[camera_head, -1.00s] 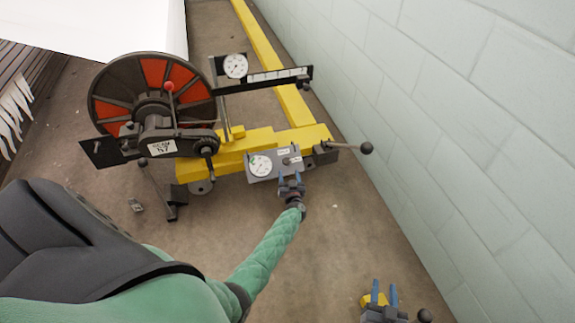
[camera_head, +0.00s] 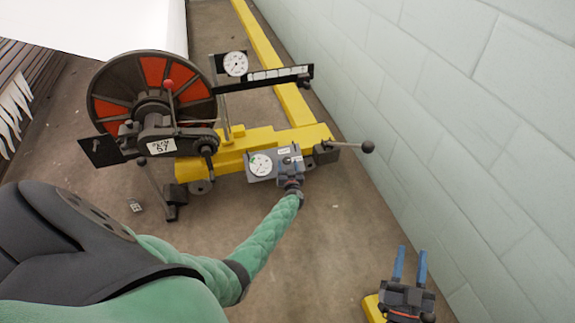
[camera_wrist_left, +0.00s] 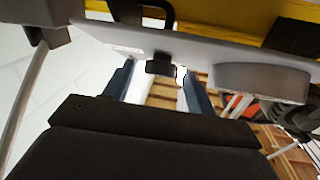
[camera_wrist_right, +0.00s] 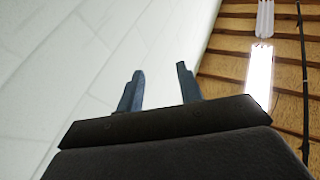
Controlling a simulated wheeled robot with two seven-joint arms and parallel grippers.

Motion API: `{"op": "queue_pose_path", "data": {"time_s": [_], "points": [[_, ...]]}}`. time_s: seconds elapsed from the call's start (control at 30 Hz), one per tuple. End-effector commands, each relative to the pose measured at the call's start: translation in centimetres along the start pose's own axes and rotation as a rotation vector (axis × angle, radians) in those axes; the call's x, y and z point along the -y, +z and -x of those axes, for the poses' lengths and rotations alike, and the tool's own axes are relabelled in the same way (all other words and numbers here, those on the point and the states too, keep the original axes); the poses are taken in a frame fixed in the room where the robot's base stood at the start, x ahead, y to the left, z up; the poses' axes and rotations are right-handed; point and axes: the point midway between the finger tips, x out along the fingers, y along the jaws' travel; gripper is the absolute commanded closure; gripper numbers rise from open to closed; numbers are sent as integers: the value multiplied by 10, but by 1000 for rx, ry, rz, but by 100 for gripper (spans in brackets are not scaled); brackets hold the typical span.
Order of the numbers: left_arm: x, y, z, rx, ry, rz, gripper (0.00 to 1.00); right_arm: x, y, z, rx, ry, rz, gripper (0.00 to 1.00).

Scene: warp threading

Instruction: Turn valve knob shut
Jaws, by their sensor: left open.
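The valve knob (camera_wrist_left: 160,64) is a small dark knob on the grey gauge box (camera_head: 262,167), beside a round white dial (camera_head: 260,165). The box is mounted on the front of the yellow machine base. My left gripper (camera_wrist_left: 160,85) is open, its two blue fingers on either side of the knob in the left wrist view; I cannot tell if they touch it. In the head view my left gripper (camera_head: 289,168) covers most of the knob. My right gripper (camera_head: 409,265) is open and empty at the lower right, away from the machine; its spread fingers show in the right wrist view (camera_wrist_right: 158,90).
A large reel with red panels (camera_head: 152,95) stands at the left of the machine. A lever with a ball end (camera_head: 367,146) sticks out at the right. An upper gauge (camera_head: 235,64) sits on a black bar. A pale block wall (camera_head: 460,120) runs along the right.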

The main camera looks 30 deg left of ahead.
Motion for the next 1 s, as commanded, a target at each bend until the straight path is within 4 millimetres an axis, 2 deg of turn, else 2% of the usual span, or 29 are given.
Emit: {"op": "queue_pose_path", "data": {"time_s": [0.1, 0.3, 0.67, 0.7, 0.9, 0.93, 1.0], "points": [[0, 0, -6, -1, 0, -1, 44, 1, -18, -5, -59, -4, 5, 64], [0, 0, -12, -1, 0, 0, 44, 2, -36, -9, -121, -8, 11, 64], [0, 0, -13, 0, 0, 0, 44, 2, -43, -10, -140, -9, 13, 64], [0, 0, -13, 0, 0, 0, 46, 2, -43, -10, -140, -9, 13, 64], [0, 0, -13, 0, 0, 0, 85, 2, -43, -10, -141, -9, 14, 64], [0, 0, -13, 0, 0, 0, 88, 2, -43, -10, -141, -9, 14, 64], [0, 0, -13, 0, 0, 0, 88, 2, -43, -10, -141, -9, 14, 64]]}}
